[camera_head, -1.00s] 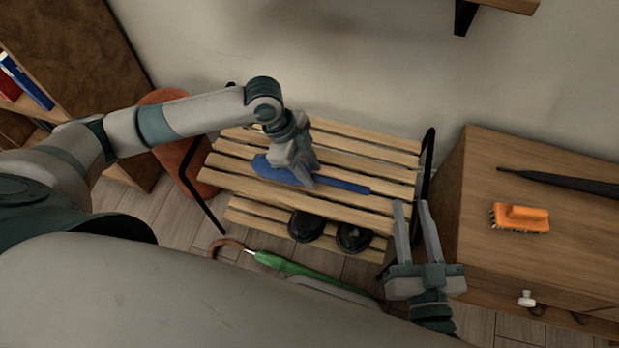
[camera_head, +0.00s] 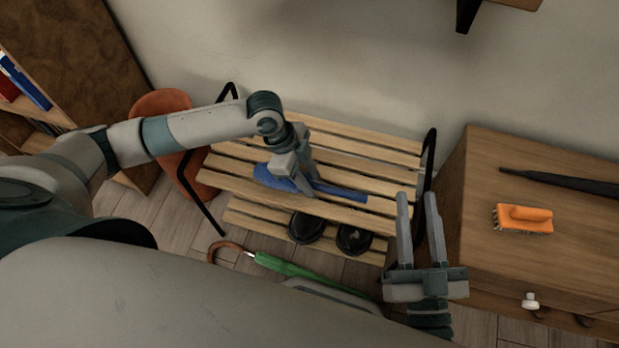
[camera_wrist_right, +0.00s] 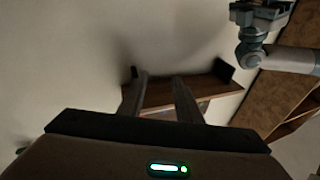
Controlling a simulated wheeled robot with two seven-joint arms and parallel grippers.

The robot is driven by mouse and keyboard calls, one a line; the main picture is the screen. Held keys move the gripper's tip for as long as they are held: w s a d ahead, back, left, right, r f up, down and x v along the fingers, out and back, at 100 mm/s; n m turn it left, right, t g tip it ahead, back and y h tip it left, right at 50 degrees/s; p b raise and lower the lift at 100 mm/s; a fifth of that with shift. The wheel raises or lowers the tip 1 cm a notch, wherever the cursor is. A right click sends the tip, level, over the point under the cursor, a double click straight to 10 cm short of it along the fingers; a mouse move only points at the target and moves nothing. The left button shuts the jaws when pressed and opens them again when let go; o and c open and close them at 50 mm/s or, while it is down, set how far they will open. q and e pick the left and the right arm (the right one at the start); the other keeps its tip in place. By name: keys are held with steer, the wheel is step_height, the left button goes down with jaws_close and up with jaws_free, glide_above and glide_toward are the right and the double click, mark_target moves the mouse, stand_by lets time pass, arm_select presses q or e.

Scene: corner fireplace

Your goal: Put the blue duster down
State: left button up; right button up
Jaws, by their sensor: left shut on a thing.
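The blue duster (camera_head: 340,191) is at the slatted wooden rack (camera_head: 385,186), over its upper tier, with its wide end to the left and its thin handle to the right. My left gripper (camera_head: 306,188) points down and is shut on the duster near its middle. I cannot tell whether the duster touches the slats. My right gripper (camera_head: 418,203) is open and empty, in front of the rack's right end. In the right wrist view its two fingers (camera_wrist_right: 160,98) stand apart with nothing between them.
A wooden cabinet (camera_head: 480,250) at the right bears an orange brush (camera_head: 523,218) and a dark folded umbrella (camera_head: 560,182). Dark shoes (camera_head: 306,228) sit on the rack's lower tier. A green umbrella (camera_head: 290,268) lies in front. An orange-brown container (camera_head: 165,105) stands left of the rack.

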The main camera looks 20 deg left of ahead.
arm_select(q)
steer(key=shift+f, duration=0.1)
steer(key=o, duration=0.9)
steer(key=shift+o, duration=0.2)
arm_select(e)
steer(key=shift+f, duration=0.1)
arm_select(q)
steer(key=shift+a+r, duration=0.1)
steer(key=shift+r, duration=0.3)
steer(key=p+v, duration=0.2)
steer(key=v, duration=0.8)
steer(key=shift+a+r+p, duration=0.1)
steer(key=shift+r+p, duration=0.05)
steer(key=shift+p, duration=0.15)
steer(key=shift+a+r, duration=0.2)
steer(key=shift+r, duration=0.3)
arm_select(e)
step_height(320, 180, down, 9)
steer(key=d+g+h, duration=0.1)
steer(key=d+g, duration=0.1)
steer(key=g, duration=0.3)
steer(key=shift+g+h, duration=0.3)
steer(key=shift+h, duration=0.1)
